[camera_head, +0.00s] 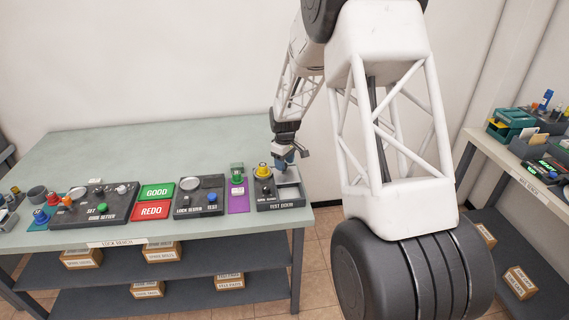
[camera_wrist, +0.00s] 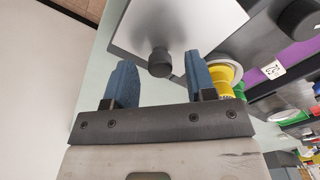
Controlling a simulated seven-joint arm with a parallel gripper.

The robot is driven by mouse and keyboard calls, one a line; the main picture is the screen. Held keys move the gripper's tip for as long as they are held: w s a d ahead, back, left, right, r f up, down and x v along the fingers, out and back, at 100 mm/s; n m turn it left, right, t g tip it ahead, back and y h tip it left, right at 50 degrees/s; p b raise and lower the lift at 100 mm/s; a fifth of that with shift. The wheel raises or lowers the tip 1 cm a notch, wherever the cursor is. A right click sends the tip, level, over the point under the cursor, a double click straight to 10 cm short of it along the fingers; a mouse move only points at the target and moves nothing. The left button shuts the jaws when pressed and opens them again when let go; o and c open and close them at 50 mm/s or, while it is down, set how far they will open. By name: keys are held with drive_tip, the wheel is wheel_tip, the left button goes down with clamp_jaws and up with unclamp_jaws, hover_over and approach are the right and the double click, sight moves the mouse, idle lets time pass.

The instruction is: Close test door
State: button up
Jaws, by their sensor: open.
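The test door unit (camera_head: 280,204) is a dark box at the right end of the bench, with its name on the front edge. Its door (camera_wrist: 185,25) is a light grey plate with a black round knob (camera_wrist: 160,62) in the wrist view. My gripper (camera_head: 284,162) is over the unit, pointing down, with blue fingers. In the wrist view the fingers (camera_wrist: 160,68) are apart, with the knob seen between their tips; I cannot tell whether they touch it. My gripper partly hides the door in the head view, so its angle is unclear.
A yellow-topped piece (camera_head: 263,170) stands at the unit's left side; yellow also shows close to the right finger in the wrist view (camera_wrist: 226,78). A purple mat (camera_head: 238,198) with a green piece lies left of the unit. The bench (camera_head: 150,150) is clear behind the devices.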

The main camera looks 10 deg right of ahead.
drive_tip(key=shift+f, duration=0.3)
drive_tip(key=shift+c, duration=0.2)
clamp_jaws()
drive_tip(key=shift+s, duration=4.2)
drive_tip(key=shift+o, duration=0.2)
unclamp_jaws()
